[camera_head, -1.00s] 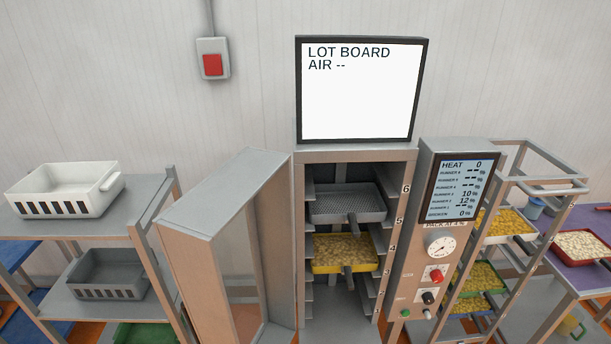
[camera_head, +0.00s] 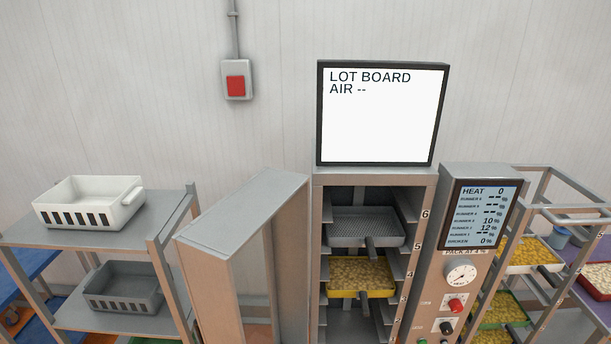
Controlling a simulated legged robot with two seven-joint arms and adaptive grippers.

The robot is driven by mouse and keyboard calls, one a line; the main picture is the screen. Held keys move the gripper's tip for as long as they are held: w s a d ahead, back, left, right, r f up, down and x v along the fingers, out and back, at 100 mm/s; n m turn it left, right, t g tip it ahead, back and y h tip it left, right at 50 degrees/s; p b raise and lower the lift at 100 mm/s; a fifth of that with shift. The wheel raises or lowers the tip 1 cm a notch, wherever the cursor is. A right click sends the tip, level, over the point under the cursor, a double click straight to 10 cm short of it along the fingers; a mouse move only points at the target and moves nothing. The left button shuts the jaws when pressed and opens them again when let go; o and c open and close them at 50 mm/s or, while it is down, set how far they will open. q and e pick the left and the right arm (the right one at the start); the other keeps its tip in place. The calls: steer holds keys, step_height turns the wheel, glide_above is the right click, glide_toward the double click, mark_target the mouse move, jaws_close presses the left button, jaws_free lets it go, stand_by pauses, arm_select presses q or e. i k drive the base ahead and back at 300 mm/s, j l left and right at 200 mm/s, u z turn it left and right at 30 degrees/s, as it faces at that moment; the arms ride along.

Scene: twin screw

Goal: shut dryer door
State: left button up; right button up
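The dryer (camera_head: 374,177) stands at the centre right with its front open. Its door (camera_head: 228,247) is a framed metal panel swung wide out to the left, toward me. Inside, a grey perforated tray (camera_head: 364,228) sits on an upper runner, empty. Below it a yellow tray (camera_head: 361,279) holds pale yellow pieces. Both trays have handles pointing outward. Neither of my grippers is in view.
A rack on the left holds a white basket (camera_head: 90,203) and a grey basket (camera_head: 123,287). A control panel (camera_head: 485,215) adjoins the dryer on the right. Beyond it stands a rack (camera_head: 572,208) of filled trays. The lot board (camera_head: 382,120) is above the dryer.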

mark_target(275, 201)
steer(key=j+z, duration=0.15)
steer(key=z, duration=0.5)
steer(key=j+z, duration=0.4)
steer(key=j, duration=0.55)
steer(key=k+j+z, duration=0.1)
steer(key=j+z, duration=0.25)
steer(key=j, duration=0.6)
